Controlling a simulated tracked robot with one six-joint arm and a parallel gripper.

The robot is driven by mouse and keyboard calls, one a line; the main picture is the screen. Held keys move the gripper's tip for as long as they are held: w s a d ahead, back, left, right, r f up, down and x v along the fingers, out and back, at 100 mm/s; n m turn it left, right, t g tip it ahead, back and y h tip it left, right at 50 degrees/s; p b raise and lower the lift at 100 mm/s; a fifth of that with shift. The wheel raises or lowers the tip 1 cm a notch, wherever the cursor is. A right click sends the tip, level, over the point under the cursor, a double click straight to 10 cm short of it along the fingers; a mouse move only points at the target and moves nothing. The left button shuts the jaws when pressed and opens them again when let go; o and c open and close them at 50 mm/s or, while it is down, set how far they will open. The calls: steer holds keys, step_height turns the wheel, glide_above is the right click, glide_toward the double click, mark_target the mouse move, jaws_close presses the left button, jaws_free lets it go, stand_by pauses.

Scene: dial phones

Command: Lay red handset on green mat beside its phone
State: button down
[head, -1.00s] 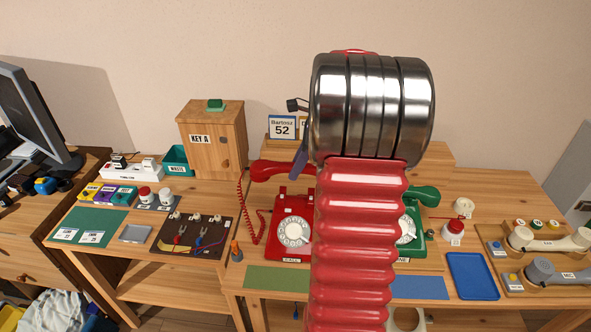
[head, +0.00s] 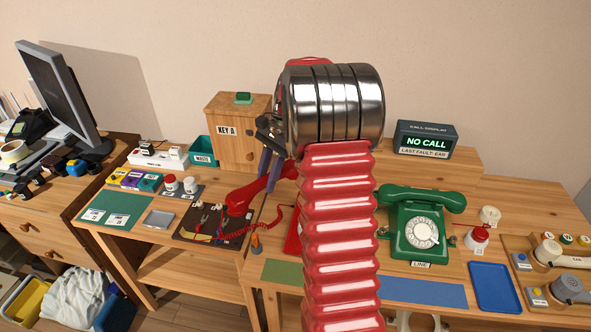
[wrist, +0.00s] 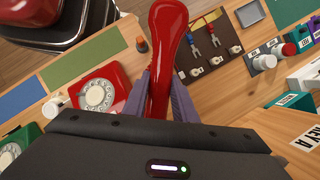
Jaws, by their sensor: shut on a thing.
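My gripper (head: 268,178) is shut on the red handset (head: 241,202), which hangs tilted in the air, left of the red phone (head: 293,241). In the wrist view the handset (wrist: 166,50) runs forward between the purple fingers (wrist: 156,98). The red phone, bare of its handset, shows its white dial in the wrist view (wrist: 97,94). The green mat (head: 282,271) lies in front of that phone and looks empty; it also shows in the wrist view (wrist: 85,61). My red arm hides most of the phone in the head view.
A dark tool board (head: 205,228) lies below and left of the handset. An orange-topped item (head: 256,244) stands near the green mat. The green phone (head: 420,225) and blue mat (head: 428,291) are at right. The KEY A box (head: 236,130) stands behind.

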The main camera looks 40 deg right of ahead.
steer(key=w+a+f+n+g+h, duration=0.2)
steer(key=a+n, duration=0.6)
steer(key=a, duration=0.4)
steer(key=w+a+f+n+g+h, duration=0.2)
steer(key=w+a+f+n, duration=0.1)
steer(key=a+n, duration=0.6)
steer(key=a, duration=0.2)
steer(key=shift+w+a+f+n+h, duration=0.25)
steer(key=shift+a+f+n+h, duration=0.05)
steer(key=shift+a+f, duration=0.1)
steer(key=shift+r, duration=0.1)
